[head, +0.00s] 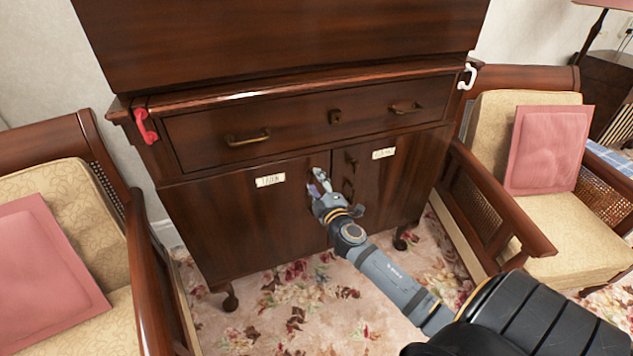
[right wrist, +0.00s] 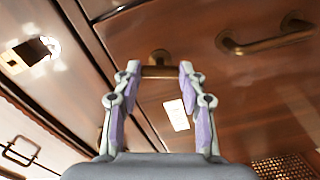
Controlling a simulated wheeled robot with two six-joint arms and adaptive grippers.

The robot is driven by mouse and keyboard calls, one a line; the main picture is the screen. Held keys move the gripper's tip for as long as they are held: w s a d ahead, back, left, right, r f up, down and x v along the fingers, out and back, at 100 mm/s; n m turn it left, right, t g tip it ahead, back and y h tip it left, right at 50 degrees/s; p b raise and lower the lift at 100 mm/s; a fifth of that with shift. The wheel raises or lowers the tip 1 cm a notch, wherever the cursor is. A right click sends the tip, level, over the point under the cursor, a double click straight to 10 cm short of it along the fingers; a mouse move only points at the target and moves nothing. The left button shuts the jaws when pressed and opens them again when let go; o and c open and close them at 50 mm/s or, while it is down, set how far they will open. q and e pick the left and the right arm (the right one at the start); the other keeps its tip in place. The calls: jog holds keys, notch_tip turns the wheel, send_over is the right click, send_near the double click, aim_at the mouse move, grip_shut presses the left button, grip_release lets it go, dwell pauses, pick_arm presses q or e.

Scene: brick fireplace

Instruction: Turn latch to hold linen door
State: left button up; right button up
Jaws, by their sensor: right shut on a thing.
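The dark wooden cabinet (head: 240,215) has two lower doors, each with a small white label whose writing I cannot read surely. The left label (head: 270,180) and the right label (head: 383,153) sit near the doors' tops. My gripper hides this latch in the head view. My left gripper is not in view.
A drawer with brass handles (head: 248,140) runs above the doors. A red hook (head: 146,126) and a white hook (head: 467,76) are on the cabinet's sides. Armchairs with pink cushions (head: 547,149) flank it closely. Floral carpet (head: 290,300) lies in front.

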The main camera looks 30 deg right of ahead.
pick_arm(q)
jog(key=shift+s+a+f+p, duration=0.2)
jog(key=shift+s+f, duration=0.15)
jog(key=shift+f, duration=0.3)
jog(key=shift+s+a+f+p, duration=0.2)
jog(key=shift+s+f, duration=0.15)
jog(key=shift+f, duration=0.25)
pick_arm(e)
jog(key=shift+n, duration=2)
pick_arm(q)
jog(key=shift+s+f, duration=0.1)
pick_arm(e)
jog(key=o, duration=1.1)
jog(key=shift+o, duration=0.2)
jog(key=shift+s, duration=0.1)
jog(key=v, duration=1.2)
